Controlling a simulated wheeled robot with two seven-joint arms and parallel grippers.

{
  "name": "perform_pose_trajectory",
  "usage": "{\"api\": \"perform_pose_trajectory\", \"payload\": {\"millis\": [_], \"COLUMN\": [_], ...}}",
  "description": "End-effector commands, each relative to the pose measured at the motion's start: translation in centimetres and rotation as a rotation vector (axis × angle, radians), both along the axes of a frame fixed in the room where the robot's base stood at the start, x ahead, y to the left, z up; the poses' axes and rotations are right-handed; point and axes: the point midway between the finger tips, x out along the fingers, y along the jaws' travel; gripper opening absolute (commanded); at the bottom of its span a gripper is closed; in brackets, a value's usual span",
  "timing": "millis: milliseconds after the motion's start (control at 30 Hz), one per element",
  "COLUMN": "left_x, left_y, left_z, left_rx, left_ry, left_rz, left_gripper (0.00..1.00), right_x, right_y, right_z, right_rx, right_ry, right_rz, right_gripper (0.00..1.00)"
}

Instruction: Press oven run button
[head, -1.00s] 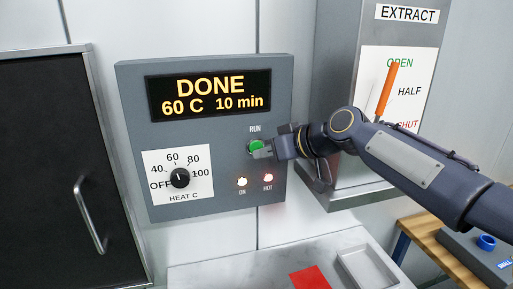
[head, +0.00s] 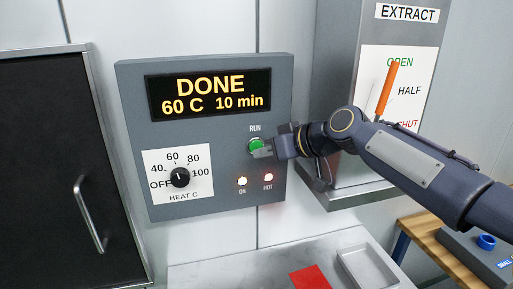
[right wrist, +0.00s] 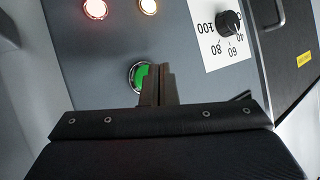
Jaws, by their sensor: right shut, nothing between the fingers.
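The green run button (head: 255,146) sits under the word RUN on the grey oven control panel (head: 215,130). The panel's display (head: 209,94) reads DONE, 60 C, 10 min. My right gripper (head: 263,153) is shut and empty, its fingertips at the button's lower right edge. In the right wrist view the shut fingers (right wrist: 160,75) cover part of the green button (right wrist: 138,76); whether they touch it I cannot tell. The heat knob (head: 180,178) points near 60. The ON lamp (head: 242,181) and HOT lamp (head: 268,177) are lit. My left gripper is not in view.
The dark oven door (head: 55,170) with its handle (head: 89,214) is at the left. An EXTRACT box with an orange lever (head: 387,90) stands at the right, behind my arm. Below are a red square (head: 310,278) and a grey tray (head: 348,258).

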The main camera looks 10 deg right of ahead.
Motion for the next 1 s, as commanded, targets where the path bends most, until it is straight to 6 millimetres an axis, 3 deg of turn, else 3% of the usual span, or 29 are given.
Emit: {"api": "perform_pose_trajectory", "payload": {"millis": [1000], "left_x": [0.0], "left_y": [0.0], "left_z": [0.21], "left_rx": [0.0], "left_ry": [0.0], "left_rz": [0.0], "left_gripper": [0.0], "right_x": [0.85], "right_y": [0.06], "right_z": [0.04], "right_rx": [0.0], "right_ry": [0.0], "right_rz": [0.0], "right_gripper": [0.0]}}
